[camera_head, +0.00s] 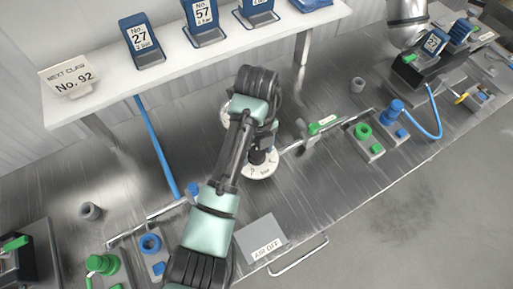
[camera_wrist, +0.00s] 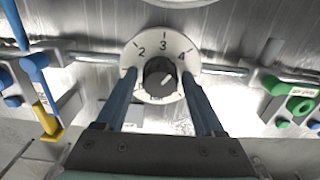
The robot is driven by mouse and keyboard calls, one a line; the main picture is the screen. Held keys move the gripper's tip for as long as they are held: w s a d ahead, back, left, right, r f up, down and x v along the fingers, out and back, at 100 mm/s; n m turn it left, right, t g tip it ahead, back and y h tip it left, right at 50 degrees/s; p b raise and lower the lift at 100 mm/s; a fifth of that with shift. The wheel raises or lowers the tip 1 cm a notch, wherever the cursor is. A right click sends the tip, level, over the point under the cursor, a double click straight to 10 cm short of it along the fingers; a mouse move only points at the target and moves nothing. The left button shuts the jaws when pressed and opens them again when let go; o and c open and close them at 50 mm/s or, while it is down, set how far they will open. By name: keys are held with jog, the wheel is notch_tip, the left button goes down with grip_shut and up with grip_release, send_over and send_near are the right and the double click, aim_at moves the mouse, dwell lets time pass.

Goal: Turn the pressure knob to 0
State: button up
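The pressure knob (camera_wrist: 160,77) is a black round knob at the centre of a white dial (camera_wrist: 160,47). A pale mark on the knob points up and right, roughly toward the 4. My gripper (camera_wrist: 160,74) is open, with one blue finger on each side of the knob and a visible gap to it. In the head view the white dial (camera_head: 260,171) lies under my gripper (camera_head: 260,155), which hides most of the knob.
A metal pipe (camera_wrist: 225,70) runs past the dial. Blue and yellow valve parts (camera_wrist: 42,112) stand at left, green valve parts (camera_wrist: 295,100) at right. A grey plate (camera_head: 262,238) lies in front. A white shelf (camera_head: 230,42) with numbered blue stands is behind.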

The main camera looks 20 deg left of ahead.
grip_shut()
jog(key=shift+r, duration=0.1)
